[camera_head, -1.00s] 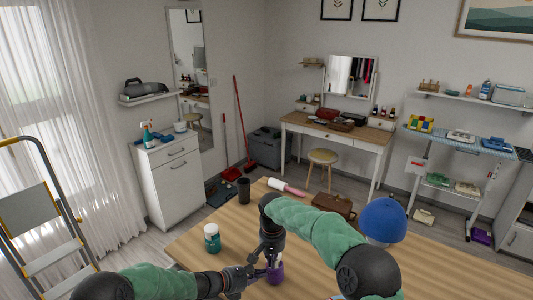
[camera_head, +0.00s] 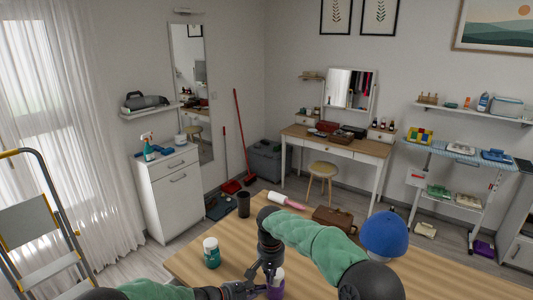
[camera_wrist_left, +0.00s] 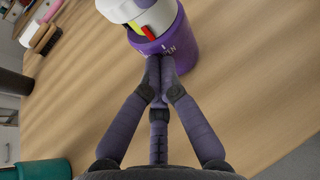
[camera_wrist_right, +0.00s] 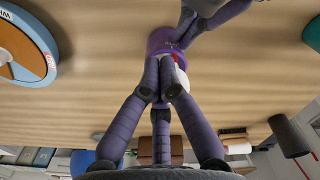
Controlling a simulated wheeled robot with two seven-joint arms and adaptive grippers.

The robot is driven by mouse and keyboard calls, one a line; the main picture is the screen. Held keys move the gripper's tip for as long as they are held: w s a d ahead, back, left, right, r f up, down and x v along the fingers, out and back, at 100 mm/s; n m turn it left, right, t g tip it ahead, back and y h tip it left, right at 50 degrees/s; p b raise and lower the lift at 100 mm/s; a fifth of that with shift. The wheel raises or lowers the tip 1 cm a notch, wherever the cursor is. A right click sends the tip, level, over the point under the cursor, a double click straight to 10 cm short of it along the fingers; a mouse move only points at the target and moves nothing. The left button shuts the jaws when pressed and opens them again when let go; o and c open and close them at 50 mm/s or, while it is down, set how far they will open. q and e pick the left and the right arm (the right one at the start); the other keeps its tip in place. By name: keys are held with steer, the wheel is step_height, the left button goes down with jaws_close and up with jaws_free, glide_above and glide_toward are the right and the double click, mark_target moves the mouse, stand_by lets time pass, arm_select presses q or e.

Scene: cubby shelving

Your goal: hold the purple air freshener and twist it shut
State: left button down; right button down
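The purple air freshener (camera_head: 278,286) stands on the wooden table (camera_head: 420,275) near the bottom of the head view. The left wrist view shows its purple body (camera_wrist_left: 182,42) with a white upper part and some lettering. My left gripper (camera_wrist_left: 160,68) has its fingertips together against the purple side; I see nothing between them. In the right wrist view, my right gripper (camera_wrist_right: 160,75) has its fingertips together in front of the air freshener (camera_wrist_right: 160,40), hiding part of it; the white part shows beside them. The left fingertips touch or nearly touch the purple part there too.
A teal jar with a white lid (camera_head: 212,253) stands left of the grippers on the table.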

mark_target(281, 279)
steer(key=shift+r, duration=2.6)
steer(key=shift+s+d+f, duration=0.1)
steer(key=shift+d+f, duration=0.4)
steer(key=shift+f, duration=0.5)
steer(key=shift+s+d+f, duration=0.1)
steer(key=shift+d+f, duration=0.45)
steer(key=shift+f, duration=0.45)
steer(key=shift+s+d+f, duration=0.1)
steer(key=shift+d+f, duration=0.4)
steer(key=shift+f, duration=0.5)
steer(key=shift+w+a, duration=0.2)
steer(key=shift+w, duration=0.45)
steer(key=shift+s+a, duration=0.1)
steer(key=shift+a, duration=0.55)
steer(key=shift+w+a, duration=0.2)
steer(key=shift+a, duration=0.35)
steer(key=shift+s, duration=0.1)
